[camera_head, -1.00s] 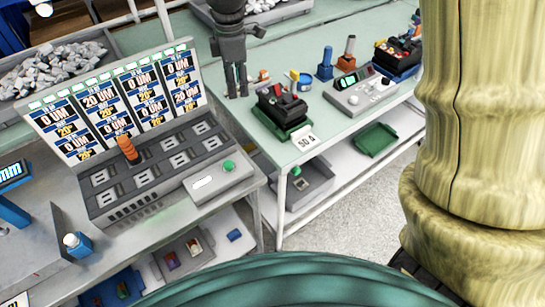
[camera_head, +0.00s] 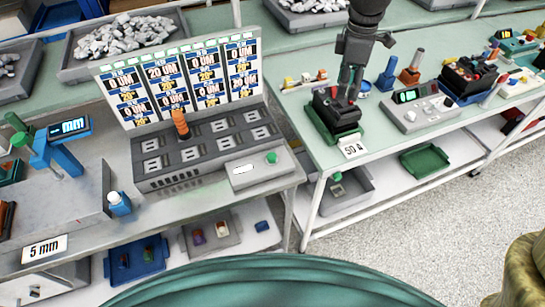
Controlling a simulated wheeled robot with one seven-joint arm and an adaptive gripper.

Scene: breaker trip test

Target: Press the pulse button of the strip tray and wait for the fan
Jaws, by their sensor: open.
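A grey slotted tray (camera_head: 206,154), which looks like the strip tray, sits on the left bench below a panel of number displays (camera_head: 182,82). An orange piece (camera_head: 180,125) stands upright in one of its back slots. A green button (camera_head: 271,157) sits on a small grey box (camera_head: 245,171) at the tray's right front corner. My gripper (camera_head: 349,92) hangs pointing down, right of the tray and apart from the button. It appears over or in front of a black block on a green base (camera_head: 335,121). Its jaws are open, with nothing seen held. I cannot identify a fan.
A "50 A" card (camera_head: 353,149) stands at the right bench's front edge. A grey box with a lit display (camera_head: 420,108) stands further right. A blue fixture (camera_head: 62,150) and white-capped bottle (camera_head: 119,203) are left of the tray. Bins of grey pieces (camera_head: 128,38) stand behind.

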